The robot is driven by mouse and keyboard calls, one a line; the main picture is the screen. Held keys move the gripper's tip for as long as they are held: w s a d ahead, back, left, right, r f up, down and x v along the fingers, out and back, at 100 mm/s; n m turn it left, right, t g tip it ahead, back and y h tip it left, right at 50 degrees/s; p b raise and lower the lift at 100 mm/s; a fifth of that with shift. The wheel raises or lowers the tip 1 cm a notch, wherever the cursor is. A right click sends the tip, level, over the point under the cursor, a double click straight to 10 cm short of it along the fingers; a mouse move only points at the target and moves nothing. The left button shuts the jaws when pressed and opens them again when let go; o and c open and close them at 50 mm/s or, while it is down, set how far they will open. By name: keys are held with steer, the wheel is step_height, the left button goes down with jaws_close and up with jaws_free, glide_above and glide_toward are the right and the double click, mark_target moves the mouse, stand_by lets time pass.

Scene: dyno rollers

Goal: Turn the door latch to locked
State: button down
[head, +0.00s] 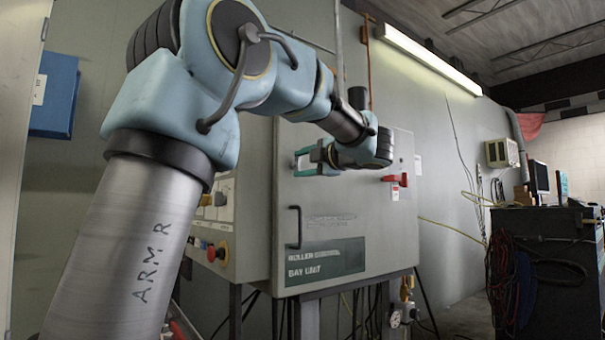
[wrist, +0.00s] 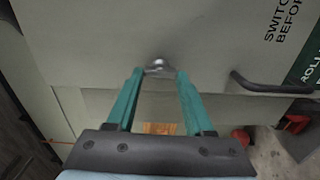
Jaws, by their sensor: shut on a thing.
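The grey cabinet door (head: 375,225) carries a small metal latch (wrist: 158,66), seen in the wrist view just beyond the fingertips near the door's edge. My gripper (head: 296,162) is at the upper left of the door in the head view, its teal fingers pointing left. In the wrist view my gripper (wrist: 159,74) has one finger on each side of the latch and is shut on it. The latch's turned position cannot be told. In the head view the latch is too small or hidden by the fingers.
A black bar handle (head: 295,228) stands out from the door below my gripper. A red switch handle (head: 397,180) with a tag is to the right. The cabinet's side panel has a red button (head: 221,253). A dark bench (head: 540,260) stands far right.

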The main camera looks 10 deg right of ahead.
steer(key=shift+n, duration=0.3)
steer(key=shift+c, duration=1.4)
jaws_free()
steer(key=b+v, duration=0.1)
steer(key=v, duration=0.9)
steer(key=shift+s+d, duration=0.2)
steer(key=shift+s, duration=0.1)
